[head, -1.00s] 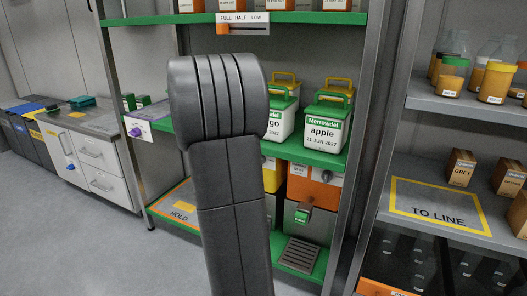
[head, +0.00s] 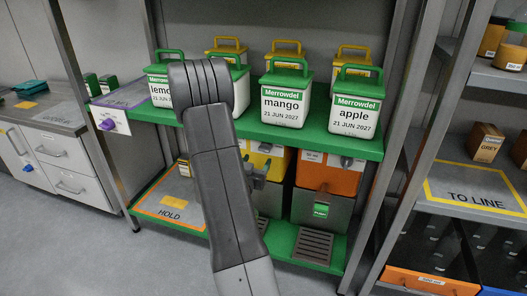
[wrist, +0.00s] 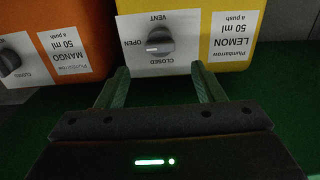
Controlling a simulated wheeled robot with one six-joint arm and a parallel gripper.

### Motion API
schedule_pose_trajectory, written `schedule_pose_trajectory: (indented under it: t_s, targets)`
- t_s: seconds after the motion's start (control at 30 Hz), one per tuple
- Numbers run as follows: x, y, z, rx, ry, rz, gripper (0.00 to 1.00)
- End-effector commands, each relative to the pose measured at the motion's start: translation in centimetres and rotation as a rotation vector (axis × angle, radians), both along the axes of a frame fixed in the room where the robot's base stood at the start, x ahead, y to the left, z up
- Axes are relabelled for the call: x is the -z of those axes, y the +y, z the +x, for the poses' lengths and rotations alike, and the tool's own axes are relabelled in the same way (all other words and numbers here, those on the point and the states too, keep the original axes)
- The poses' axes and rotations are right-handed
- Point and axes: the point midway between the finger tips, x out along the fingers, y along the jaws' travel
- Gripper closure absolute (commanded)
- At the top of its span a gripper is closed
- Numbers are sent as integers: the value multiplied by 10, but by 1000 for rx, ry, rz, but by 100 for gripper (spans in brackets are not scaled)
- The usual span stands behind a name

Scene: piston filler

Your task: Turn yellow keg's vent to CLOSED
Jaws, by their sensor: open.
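The yellow keg (wrist: 190,15) is straight ahead in the wrist view, labelled LEMON. Its grey vent knob (wrist: 160,40) sits on a white plate marked OPEN at the left and CLOSED at the bottom, with the lettering upside down. The knob's bar lies roughly horizontal, its light mark toward the OPEN side. My gripper (wrist: 160,72) is open and empty, its fingertips just below the plate and either side of the knob's line, not around the knob. In the head view the yellow keg (head: 268,162) is partly hidden by my arm.
The orange mango keg (wrist: 75,25) stands beside it at the left in the wrist view, with its own knob. Several tubs, including the mango tub (head: 285,103), stand on the green shelf (head: 330,143) above. A HOLD mat (head: 172,212) lies lower left.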

Motion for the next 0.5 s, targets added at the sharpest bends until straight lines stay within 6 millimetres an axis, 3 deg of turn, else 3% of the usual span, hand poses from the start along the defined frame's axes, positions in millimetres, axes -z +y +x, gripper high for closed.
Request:
schedule_pose_trajectory:
  t_s: [0.2, 0.5]
  targets:
    - [2, -16, 44, 3, -3, 2, 38]
    - [1, -25, 76, 0, 1, 0, 38]
